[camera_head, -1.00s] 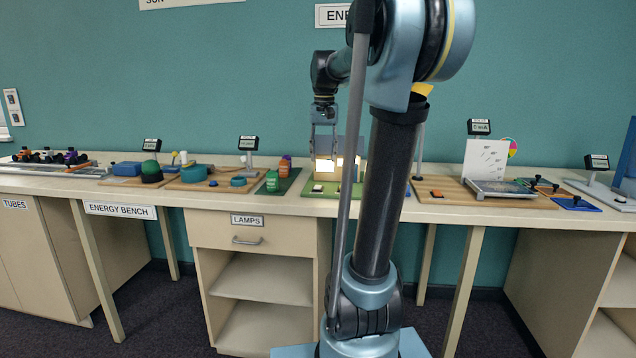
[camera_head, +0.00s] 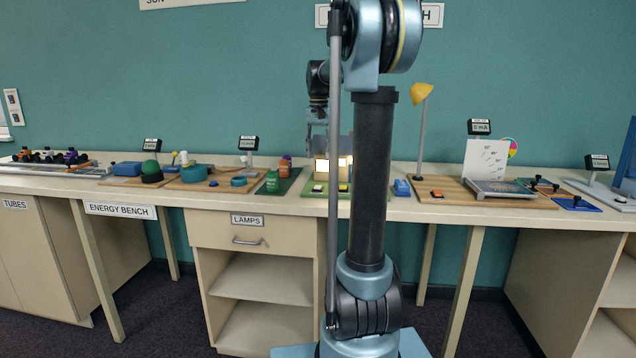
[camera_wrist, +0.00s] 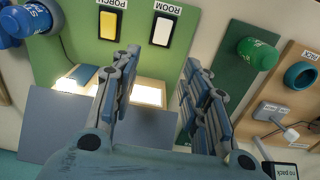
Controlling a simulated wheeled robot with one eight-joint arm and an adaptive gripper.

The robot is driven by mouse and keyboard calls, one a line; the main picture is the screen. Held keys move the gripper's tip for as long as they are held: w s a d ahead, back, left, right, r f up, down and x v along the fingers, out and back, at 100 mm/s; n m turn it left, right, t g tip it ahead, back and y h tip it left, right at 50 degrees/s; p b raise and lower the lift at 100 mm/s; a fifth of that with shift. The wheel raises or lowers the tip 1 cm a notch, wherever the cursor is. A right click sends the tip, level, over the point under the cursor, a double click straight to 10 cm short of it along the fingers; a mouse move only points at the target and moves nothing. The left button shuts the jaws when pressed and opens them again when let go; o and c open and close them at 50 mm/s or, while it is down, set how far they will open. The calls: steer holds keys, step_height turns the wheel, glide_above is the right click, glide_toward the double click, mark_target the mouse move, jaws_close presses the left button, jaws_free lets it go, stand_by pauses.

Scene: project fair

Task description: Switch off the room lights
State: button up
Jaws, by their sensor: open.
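A model house (camera_head: 346,147) stands on a green board (camera_head: 309,190) on the bench, with bright lit windows in the head view. In the wrist view the board (camera_wrist: 140,20) carries two rocker switches: a white one labelled ROOM (camera_wrist: 162,31) and a yellow one labelled PORCH (camera_wrist: 109,26). The lit house windows (camera_wrist: 146,95) show there partly behind a finger. My gripper (camera_wrist: 160,64) is open and empty, its fingers spread below the ROOM switch in the picture. In the head view my gripper (camera_head: 317,146) hangs by the house, partly behind my arm.
A dark green board with a green bottle (camera_head: 272,181) and an orange-purple one lies left of the house. Other exhibits line the bench, including a board with a white panel (camera_head: 485,160).

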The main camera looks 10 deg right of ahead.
mark_target(318, 187)
step_height(318, 187, down, 11)
steer(key=shift+f, duration=0.1)
stand_by(0.3)
